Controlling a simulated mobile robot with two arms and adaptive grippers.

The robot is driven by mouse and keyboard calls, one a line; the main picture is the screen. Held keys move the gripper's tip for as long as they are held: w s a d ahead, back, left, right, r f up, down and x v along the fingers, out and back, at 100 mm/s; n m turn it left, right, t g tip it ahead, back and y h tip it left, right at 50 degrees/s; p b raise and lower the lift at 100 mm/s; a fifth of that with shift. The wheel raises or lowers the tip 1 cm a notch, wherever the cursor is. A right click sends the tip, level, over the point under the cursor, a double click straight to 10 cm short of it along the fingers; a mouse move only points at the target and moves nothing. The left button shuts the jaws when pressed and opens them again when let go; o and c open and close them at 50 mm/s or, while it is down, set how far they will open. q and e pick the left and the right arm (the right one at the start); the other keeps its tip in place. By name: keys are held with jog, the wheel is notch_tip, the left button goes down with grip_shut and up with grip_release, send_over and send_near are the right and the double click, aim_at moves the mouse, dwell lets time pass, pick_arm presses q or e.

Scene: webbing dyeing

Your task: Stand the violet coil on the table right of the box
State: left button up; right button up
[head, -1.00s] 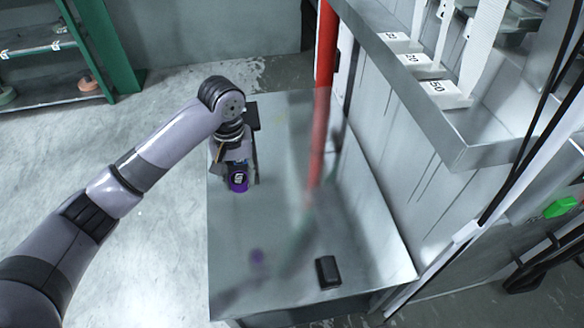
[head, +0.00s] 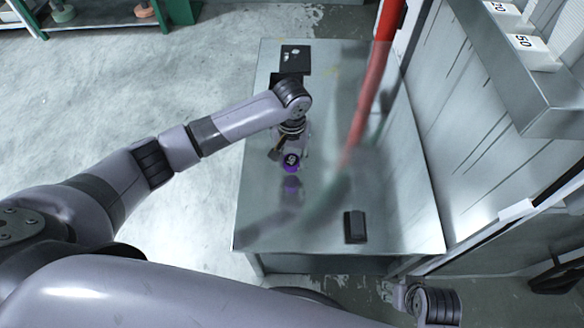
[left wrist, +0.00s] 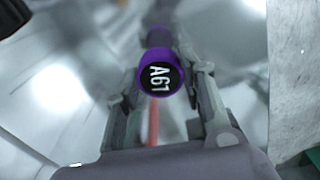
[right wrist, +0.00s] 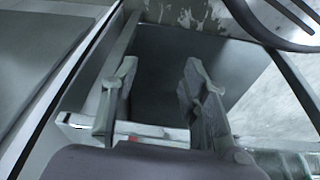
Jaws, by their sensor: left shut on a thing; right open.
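The violet coil (head: 291,162) is in my left gripper (head: 287,150), above the metal table (head: 320,205), with its reflection just below it. In the left wrist view the coil (left wrist: 160,72) shows a black end marked A61, between the shut fingers. A small black box-like block (head: 356,227) lies near the table's front, right of the coil. A flat dark object (head: 296,58) lies at the table's far end, partly hidden by my left arm. I cannot tell which is the box. My right gripper (right wrist: 158,85) is open and empty, low beyond the table's front right corner.
A metal shelf (head: 530,70) with number tags rises at the right. A green rack (head: 180,10) stands far left.

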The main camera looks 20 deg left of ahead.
aim_at(292, 161)
pick_arm(q)
notch_tip(292, 161, down, 4)
jog(key=shift+r+b, duration=0.15)
jog(key=shift+b, duration=0.4)
jog(key=shift+f, duration=0.3)
pick_arm(e)
jog(key=v, duration=0.2)
jog(key=w+v, duration=0.1)
jog(key=v, duration=0.1)
jog(key=shift+s+r, duration=0.1)
jog(key=shift+r, duration=0.3)
pick_arm(q)
jog(key=o, duration=1.2)
jog(key=shift+f, duration=0.1)
pick_arm(e)
jog(key=shift+f, duration=0.15)
